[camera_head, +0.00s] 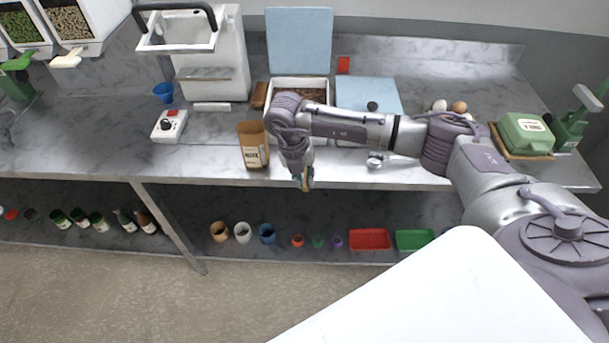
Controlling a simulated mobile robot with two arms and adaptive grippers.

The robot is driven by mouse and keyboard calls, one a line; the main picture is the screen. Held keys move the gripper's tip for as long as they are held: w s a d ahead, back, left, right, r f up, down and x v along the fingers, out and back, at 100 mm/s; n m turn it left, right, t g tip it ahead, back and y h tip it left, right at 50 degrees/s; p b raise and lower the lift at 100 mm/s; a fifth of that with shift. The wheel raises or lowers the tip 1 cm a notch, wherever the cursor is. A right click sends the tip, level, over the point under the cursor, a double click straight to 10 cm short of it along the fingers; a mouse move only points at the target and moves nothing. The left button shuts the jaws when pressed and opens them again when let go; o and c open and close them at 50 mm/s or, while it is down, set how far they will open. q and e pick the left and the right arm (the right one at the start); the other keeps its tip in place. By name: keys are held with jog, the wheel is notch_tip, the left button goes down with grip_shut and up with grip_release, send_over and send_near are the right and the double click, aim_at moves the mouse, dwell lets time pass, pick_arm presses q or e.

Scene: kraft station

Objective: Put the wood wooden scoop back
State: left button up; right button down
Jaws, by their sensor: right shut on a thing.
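My right gripper (304,182) hangs at the counter's front edge, just right of the kraft bag, pointing down. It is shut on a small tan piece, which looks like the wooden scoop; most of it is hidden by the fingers. The open brown kraft bag (254,157) with a pale label stands upright on the counter. Behind my right wrist is a white bin (276,84) with brown contents, partly covered by my arm. My left gripper is not in view.
Light blue panels stand behind the bin (300,40) and lie to its right (365,92). A metal scoop-like item (375,161) lies near the front edge. A white switch box (169,126) and blue cup (164,92) are left. The counter's left front is clear. Cups and trays fill the lower shelf.

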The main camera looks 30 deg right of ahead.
jog(key=shift+f, duration=0.1)
jog(key=c, duration=1.2)
grip_release()
jog(key=shift+o, duration=0.2)
jog(key=shift+r, duration=0.3)
notch_tip(320, 180, up, 12)
jog(key=w+a+b, duration=0.1)
jog(key=a+b, duration=0.1)
jog(key=b, duration=0.1)
jog(key=shift+f, duration=0.25)
jog(key=shift+a, duration=0.1)
